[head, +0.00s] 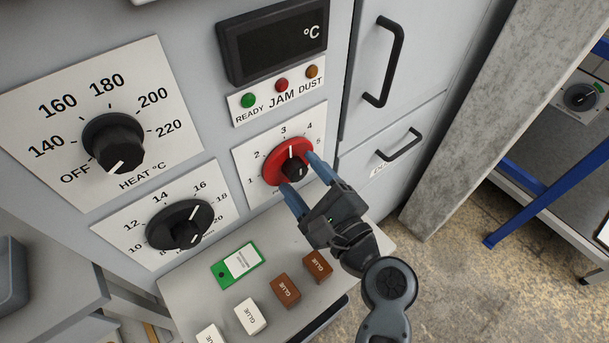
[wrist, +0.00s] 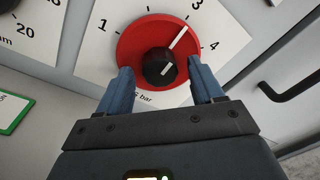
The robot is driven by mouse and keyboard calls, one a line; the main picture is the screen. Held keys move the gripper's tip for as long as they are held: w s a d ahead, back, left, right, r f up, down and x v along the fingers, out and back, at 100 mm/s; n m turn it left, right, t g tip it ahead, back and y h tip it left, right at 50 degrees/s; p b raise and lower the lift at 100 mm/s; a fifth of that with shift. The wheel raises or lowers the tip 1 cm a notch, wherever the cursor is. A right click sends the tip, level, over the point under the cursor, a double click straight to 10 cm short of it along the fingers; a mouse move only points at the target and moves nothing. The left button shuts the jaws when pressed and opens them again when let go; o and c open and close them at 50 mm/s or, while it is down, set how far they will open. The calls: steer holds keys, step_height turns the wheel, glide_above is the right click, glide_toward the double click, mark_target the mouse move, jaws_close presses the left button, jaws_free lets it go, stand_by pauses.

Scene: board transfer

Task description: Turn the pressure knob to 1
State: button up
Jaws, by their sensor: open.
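The pressure knob (head: 274,160) is a red disc with a black hub, on a white scale plate marked 1 to 5. Its white line points close to 3, perhaps slightly towards 4. The knob also shows in the wrist view (wrist: 136,45), with the line up and to the right. My gripper (head: 302,173) is open in front of the knob, one blue finger on each side of the black hub. In the wrist view my fingertips (wrist: 160,67) overlap the lower edge of the red disc. I cannot tell whether they touch it.
The heat knob (head: 113,143) and another black knob (head: 180,225) are to the left. A display (head: 272,42) and lamps are above. A shelf below holds a green-edged card (head: 237,263) and several glue blocks (head: 286,290). Cabinet handles (head: 384,62) are at right.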

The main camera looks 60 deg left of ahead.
steer(key=c, duration=1)
steer(key=shift+c, duration=0.2)
